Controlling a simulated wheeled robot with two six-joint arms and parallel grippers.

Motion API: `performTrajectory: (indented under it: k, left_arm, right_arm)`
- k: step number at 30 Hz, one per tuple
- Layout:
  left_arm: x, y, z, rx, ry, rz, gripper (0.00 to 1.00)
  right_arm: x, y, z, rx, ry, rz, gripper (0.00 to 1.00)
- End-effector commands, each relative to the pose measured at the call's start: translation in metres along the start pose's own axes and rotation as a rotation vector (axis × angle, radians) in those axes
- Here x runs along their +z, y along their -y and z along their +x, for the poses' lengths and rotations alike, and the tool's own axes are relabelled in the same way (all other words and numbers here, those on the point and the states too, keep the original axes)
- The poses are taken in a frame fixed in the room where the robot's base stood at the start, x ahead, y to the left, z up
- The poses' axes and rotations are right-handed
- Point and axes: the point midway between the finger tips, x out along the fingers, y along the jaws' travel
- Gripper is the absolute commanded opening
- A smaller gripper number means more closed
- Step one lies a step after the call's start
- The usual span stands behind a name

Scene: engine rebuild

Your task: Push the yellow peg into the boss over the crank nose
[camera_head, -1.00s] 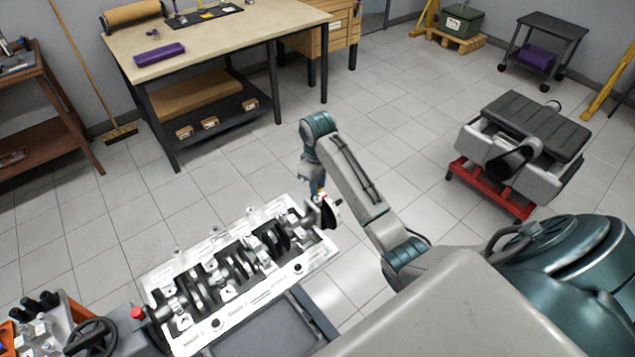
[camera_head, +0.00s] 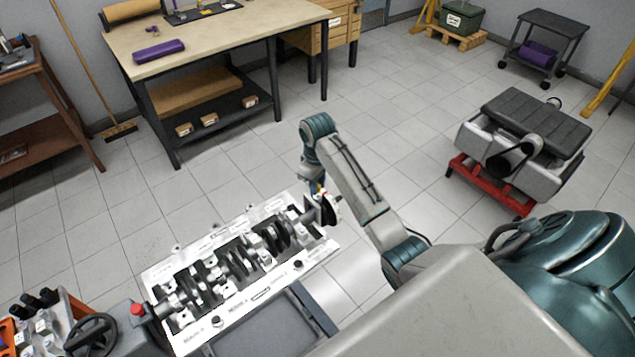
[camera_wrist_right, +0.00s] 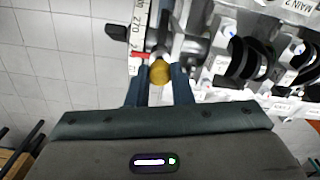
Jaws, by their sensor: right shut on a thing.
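The yellow peg (camera_wrist_right: 159,72) shows end-on in the right wrist view, between the two fingers of my right gripper (camera_wrist_right: 160,88), which is shut on it. The peg sits at the end of the engine block (camera_wrist_right: 205,94), close to the crank nose and a marked scale disc. Whether its tip is inside the boss is hidden. In the head view my right gripper (camera_head: 318,190) points down at the right end of the block (camera_head: 207,345), beside the dark and white disc (camera_head: 329,209). The crankshaft (camera_head: 232,262) lies along the block. My left gripper is not in view.
The block rests on a stand with a handwheel (camera_head: 90,335) and a red knob (camera_head: 137,309) at its left end. A workbench (camera_head: 220,35) stands behind. A grey engine on a red stand (camera_head: 490,187) is at the right. The floor between is clear.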

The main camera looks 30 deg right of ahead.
Motion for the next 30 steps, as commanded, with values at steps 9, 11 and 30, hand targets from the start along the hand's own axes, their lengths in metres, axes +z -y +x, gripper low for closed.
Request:
performTrajectory:
  k: [9,11,30]
  left_arm:
    - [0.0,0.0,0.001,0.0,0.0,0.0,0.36]
    - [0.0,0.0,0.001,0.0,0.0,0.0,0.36]
    - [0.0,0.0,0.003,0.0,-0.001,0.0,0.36]
  right_arm:
    - [0.0,0.0,0.005,0.0,0.001,0.0,0.0]
    - [0.0,0.0,0.006,0.0,0.001,0.0,0.0]
    - [0.0,0.0,0.016,0.0,0.0,0.0,0.0]
